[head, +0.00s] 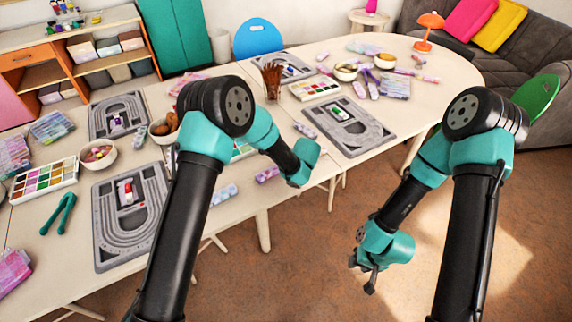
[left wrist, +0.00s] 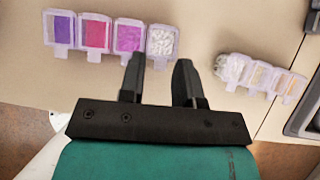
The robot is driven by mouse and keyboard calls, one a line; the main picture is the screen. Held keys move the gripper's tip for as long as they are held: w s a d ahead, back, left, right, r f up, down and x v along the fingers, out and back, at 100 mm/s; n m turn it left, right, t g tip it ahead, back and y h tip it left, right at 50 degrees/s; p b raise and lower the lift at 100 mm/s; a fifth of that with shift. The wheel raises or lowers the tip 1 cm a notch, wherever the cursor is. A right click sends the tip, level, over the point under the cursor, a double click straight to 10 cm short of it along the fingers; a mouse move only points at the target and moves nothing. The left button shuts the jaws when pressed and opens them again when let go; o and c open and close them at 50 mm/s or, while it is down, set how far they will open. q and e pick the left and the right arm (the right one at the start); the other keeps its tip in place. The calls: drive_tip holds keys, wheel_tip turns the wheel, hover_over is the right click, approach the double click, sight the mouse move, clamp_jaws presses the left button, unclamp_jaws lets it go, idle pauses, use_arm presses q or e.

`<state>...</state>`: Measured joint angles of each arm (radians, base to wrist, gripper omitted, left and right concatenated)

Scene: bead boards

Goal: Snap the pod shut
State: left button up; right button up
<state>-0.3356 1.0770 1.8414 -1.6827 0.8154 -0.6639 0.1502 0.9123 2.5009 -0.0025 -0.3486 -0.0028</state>
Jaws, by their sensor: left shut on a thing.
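In the left wrist view, a strip of clear lidded pods lies on the table, holding purple, magenta, pink and white beads. The white-bead pod (left wrist: 161,40) is at its right end. My left gripper (left wrist: 158,68) has a finger on each side of this pod's near end and is shut on it. A strip of pods (head: 267,173) shows just left of that wrist. My right gripper (head: 361,273) is open and empty, out over the floor.
A second pod strip (left wrist: 262,77) lies to the right in the wrist view. Grey bead boards (head: 349,147) lie on the table (head: 330,185), one right of my left wrist. A paint set (head: 44,178), bowls (head: 98,154) and teal tweezers (head: 59,214) are at left.

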idle(0.4)
use_arm(q)
drive_tip(key=o, duration=0.6)
drive_tip(key=shift+w+r+g, duration=0.1)
drive_tip(key=shift+r+g, duration=0.05)
drive_tip(key=shift+g, duration=0.15)
drive_tip(key=shift+w+a+r+g+h, duration=0.2)
drive_tip(key=shift+r+g+h, duration=0.05)
drive_tip(key=shift+g+h, duration=0.3)
drive_tip(key=shift+w+a+r+g+h, duration=0.15)
drive_tip(key=shift+r+g+h, duration=0.1)
drive_tip(key=shift+g+h, duration=0.25)
drive_tip(key=shift+w+a+r+g+h, duration=0.25)
drive_tip(key=shift+g+h, duration=0.1)
drive_tip(key=shift+g, duration=0.2)
drive_tip(key=shift+w+r+g+h, duration=0.1)
drive_tip(key=shift+w+g+h, duration=0.05)
drive_tip(key=shift+g+h, duration=0.2)
